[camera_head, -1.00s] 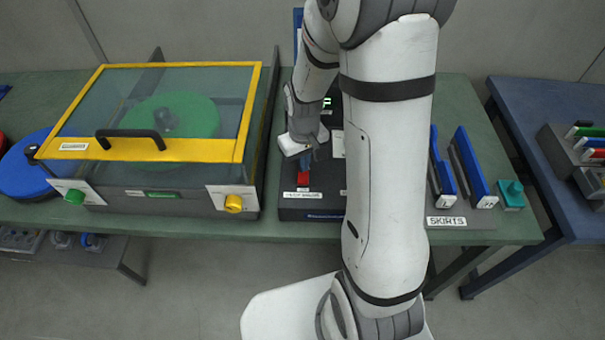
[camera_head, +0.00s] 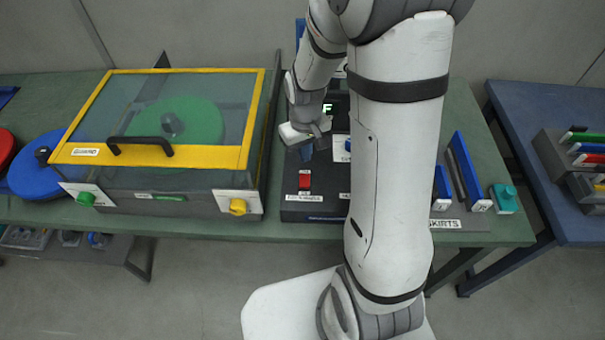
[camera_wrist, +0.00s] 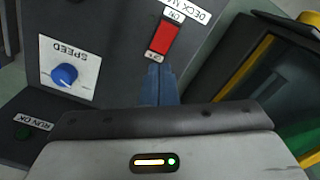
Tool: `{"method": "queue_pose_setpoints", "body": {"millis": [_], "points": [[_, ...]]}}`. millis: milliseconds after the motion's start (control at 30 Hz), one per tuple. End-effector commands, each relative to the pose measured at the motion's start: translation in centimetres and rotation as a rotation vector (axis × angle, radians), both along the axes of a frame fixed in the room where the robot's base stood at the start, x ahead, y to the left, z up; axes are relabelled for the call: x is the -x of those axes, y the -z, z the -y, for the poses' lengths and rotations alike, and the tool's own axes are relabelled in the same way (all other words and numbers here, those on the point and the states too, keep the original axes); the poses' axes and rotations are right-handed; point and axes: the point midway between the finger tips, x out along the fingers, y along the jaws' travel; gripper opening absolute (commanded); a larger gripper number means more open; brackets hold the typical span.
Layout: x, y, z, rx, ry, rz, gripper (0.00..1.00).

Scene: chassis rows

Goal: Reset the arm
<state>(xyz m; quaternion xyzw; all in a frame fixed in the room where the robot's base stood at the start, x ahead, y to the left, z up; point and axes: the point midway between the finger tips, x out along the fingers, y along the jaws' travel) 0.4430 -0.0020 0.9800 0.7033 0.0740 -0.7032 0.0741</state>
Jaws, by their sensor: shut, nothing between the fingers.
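My gripper (camera_head: 306,152) hangs over the dark control panel (camera_head: 318,207), shut and empty. In the wrist view its blue fingertips (camera_wrist: 159,72) are together, just beside the red rocker switch (camera_wrist: 164,38) in the picture. In the head view the red switch (camera_head: 304,181) lies below the fingertips, with a visible gap between them. The switch has ON and OFF marks at its ends; which side is pressed I cannot tell. My arm hides the right part of the panel.
A yellow-framed guard box (camera_head: 160,157) with a black handle stands left of the panel. A blue SPEED knob (camera_wrist: 64,75) and a RUN OK lamp (camera_wrist: 23,132) are on the panel. Blue skirts (camera_head: 466,172) and a teal block (camera_head: 505,198) stand right. A blue table (camera_head: 560,110) is farther right.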

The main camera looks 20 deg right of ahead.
Motion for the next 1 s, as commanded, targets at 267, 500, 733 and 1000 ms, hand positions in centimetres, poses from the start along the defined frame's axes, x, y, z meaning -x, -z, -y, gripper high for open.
{"method": "queue_pose_setpoints", "body": {"millis": [267,500,733,1000], "points": [[0.0,-0.1,0.0,0.0,0.001,0.002,0.0],[1.6,-4.8,-0.1,-0.001,0.034,0.06,0.0],[5.8,-11.5,-0.2,-0.005,0.097,0.155,0.0],[11.6,-16.6,-0.2,-0.02,0.166,0.257,0.0]]}}
